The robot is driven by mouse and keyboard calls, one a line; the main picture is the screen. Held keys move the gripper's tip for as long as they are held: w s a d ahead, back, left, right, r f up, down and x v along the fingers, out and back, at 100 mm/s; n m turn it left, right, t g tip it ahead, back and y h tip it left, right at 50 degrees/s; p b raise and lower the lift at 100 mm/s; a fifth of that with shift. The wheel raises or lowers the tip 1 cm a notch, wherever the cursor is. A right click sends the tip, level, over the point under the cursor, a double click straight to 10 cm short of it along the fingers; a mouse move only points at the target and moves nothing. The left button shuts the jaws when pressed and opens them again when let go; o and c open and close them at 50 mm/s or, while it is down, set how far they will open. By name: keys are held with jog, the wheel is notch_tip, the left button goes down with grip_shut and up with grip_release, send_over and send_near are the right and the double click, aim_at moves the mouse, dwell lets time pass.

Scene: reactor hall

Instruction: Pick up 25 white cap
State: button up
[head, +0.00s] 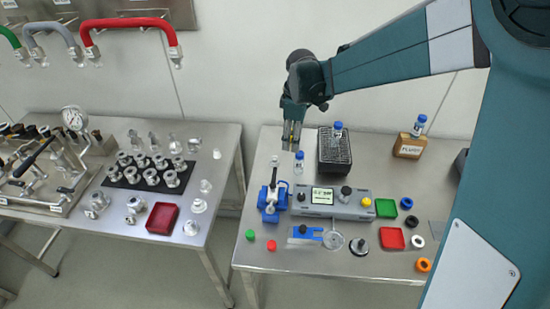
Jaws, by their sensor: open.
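A small round white cap (417,241) lies on the right table, near its right side. It sits between a black cap (411,222) and an orange cap (424,265) in a loose column. I cannot read any number on it. My gripper (291,143) points down over the back left of the same table, far to the left of the white cap. It is open, and I see nothing held between its fingers. A blue-capped vial (299,162) stands just below it in the picture; the gap between them is hard to judge.
A black rack (335,165), a grey device (335,203) and a blue clamp (272,201) fill the table's middle. Green (386,208) and red (392,238) trays lie left of the caps. The left table (75,222) holds metal fittings. My arm crosses the upper right.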

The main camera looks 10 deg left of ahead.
aim_at(274, 158)
jog(key=w+a+f+n, duration=0.1)
jog(key=a+f, duration=0.1)
jog(key=w+a+f+n+p, duration=0.1)
jog(key=a+f, duration=0.1)
jog(key=w+a+f+n+g, duration=0.1)
jog(key=w+a+f, duration=0.1)
jog(key=shift+a+f, duration=0.35)
jog(key=shift+a, duration=0.05)
jog(key=shift+a+f+n+p, duration=0.3)
jog(key=shift+f, duration=0.1)
jog(key=shift+f, duration=1.3)
jog(key=shift+f, duration=2.6)
jog(key=shift+s, duration=0.1)
jog(key=c, duration=0.9)
